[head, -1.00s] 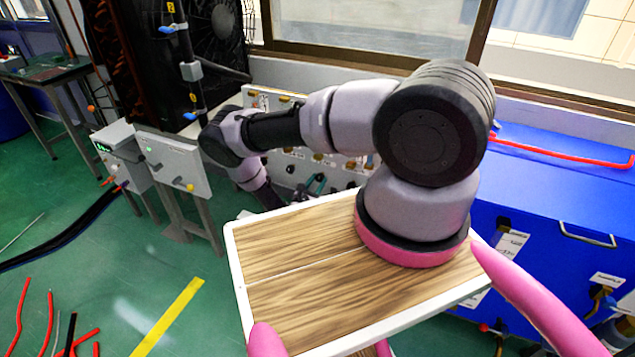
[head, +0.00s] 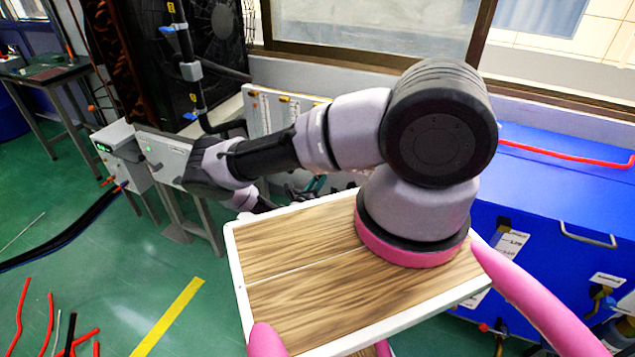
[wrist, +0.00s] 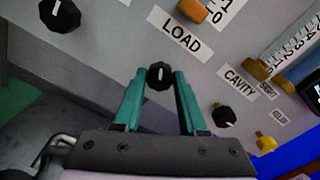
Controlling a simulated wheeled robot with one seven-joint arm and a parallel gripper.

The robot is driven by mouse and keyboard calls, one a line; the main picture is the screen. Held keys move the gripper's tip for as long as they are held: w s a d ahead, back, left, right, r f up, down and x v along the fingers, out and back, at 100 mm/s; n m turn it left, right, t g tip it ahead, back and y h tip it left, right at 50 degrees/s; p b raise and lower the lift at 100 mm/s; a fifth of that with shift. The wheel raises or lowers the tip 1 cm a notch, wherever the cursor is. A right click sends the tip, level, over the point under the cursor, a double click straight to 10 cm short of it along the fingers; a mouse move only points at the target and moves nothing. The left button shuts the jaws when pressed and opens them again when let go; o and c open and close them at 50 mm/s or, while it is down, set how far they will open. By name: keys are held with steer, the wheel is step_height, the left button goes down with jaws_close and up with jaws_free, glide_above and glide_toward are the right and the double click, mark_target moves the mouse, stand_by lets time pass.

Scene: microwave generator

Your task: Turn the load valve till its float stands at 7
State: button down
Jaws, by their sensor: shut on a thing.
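The load valve is a dark knob (wrist: 159,77) with a white mark that points up in the wrist view. It sits on a pale panel below the LOAD label (wrist: 181,29). My gripper (wrist: 158,78) has its teal fingers shut on the knob, one on each side. In the head view my arm mostly hides the panel, and only a bit of teal shows by it. Above the label, an amber fitting (wrist: 192,10) stands beside the low end of a scale (wrist: 222,10) with 1 and 0. The float is out of the wrist picture.
Another dark knob (wrist: 60,15) is at the upper left. The CAVITY label (wrist: 239,84) has a dark knob (wrist: 224,116) below it and a numbered scale (wrist: 295,45) to its right. A yellow knob (wrist: 266,142) is lower right. A blue cabinet (head: 560,200) stands at the right.

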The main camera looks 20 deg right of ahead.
steer(key=shift+n, duration=0.3)
steer(key=shift+c, duration=2.3)
jaws_free()
steer(key=shift+a, duration=0.1)
steer(key=v, duration=1)
steer(key=shift+s+a, duration=0.25)
steer(key=shift+s, duration=0.05)
steer(key=shift+r, duration=0.1)
